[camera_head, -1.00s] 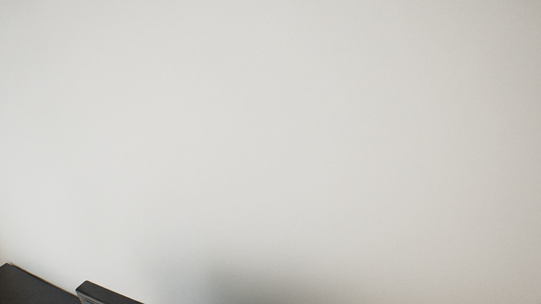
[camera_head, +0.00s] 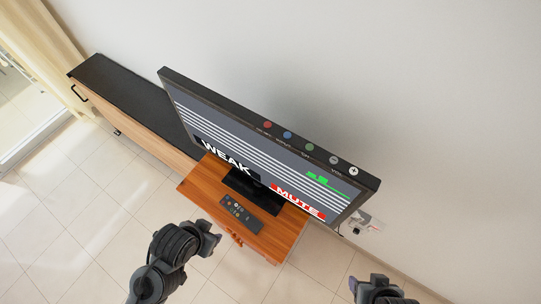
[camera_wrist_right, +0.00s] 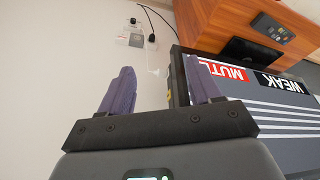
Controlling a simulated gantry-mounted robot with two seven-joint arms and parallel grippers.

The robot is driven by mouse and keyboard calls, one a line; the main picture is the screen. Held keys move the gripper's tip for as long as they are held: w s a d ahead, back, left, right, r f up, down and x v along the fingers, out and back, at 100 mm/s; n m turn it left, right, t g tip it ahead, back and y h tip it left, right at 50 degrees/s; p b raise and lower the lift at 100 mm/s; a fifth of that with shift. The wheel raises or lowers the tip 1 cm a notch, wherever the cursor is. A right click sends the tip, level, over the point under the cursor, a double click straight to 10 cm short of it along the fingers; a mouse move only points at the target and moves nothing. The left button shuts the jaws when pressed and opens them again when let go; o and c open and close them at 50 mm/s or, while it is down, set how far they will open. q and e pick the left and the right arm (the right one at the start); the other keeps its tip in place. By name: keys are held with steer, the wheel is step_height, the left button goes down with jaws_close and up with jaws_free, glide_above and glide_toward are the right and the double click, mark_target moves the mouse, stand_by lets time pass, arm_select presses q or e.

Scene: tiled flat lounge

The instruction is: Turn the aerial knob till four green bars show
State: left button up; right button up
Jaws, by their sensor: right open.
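The television (camera_head: 270,150) stands on a wooden stand, its screen showing grey and white stripes, "WEAK", a red "MUTE" label and a few small green bars (camera_head: 322,179). Red (camera_head: 267,125), blue (camera_head: 288,135) and green (camera_head: 309,146) round controls, then minus and plus buttons, line its top edge; their small labels are unreadable, so I cannot tell which is the aerial knob. My left gripper (camera_head: 210,238) is in front of the stand; its jaws are unclear. My right gripper (camera_head: 377,284) is right of the stand; its fingers (camera_wrist_right: 163,88) are apart and empty beside the television.
A remote (camera_head: 240,213) lies on the wooden stand (camera_head: 205,185). A dark-topped cabinet (camera_head: 115,95) is at the left. Clear small pieces, a wall plate (camera_wrist_right: 130,39) and a black plug with cable (camera_wrist_right: 152,38) are on the wall behind. The tiled floor in front is free.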

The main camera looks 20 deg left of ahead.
steer(key=w+f+m+t, duration=0.25)
steer(key=w+t, duration=0.25)
steer(key=w, duration=0.4)
steer(key=w+d+f+m+t+b, duration=0.2)
steer(key=w+f+b, duration=0.1)
steer(key=f+b, duration=0.25)
steer(key=w+d+f+m+t+b, duration=0.2)
steer(key=f+b, duration=0.3)
steer(key=f, duration=0.2)
steer(key=m+t+h+b, duration=0.45)
steer(key=m+b, duration=0.25)
steer(key=b, duration=3.5)
glide_toward(356, 233)
steer(key=s+r, duration=0.5)
steer(key=r, duration=0.1)
step_height(356, 233, down, 7)
steer(key=w+b, duration=0.3)
steer(key=b, duration=0.7)
steer(key=shift+m+h, duration=0.35)
steer(key=shift+a+b+x, duration=0.2)
steer(key=shift+b+x, duration=1.1)
steer(key=shift+x, duration=1.4)
steer(key=shift+a+b+x, duration=0.2)
steer(key=shift+b+x, duration=1.05)
steer(key=shift+x, duration=1.4)
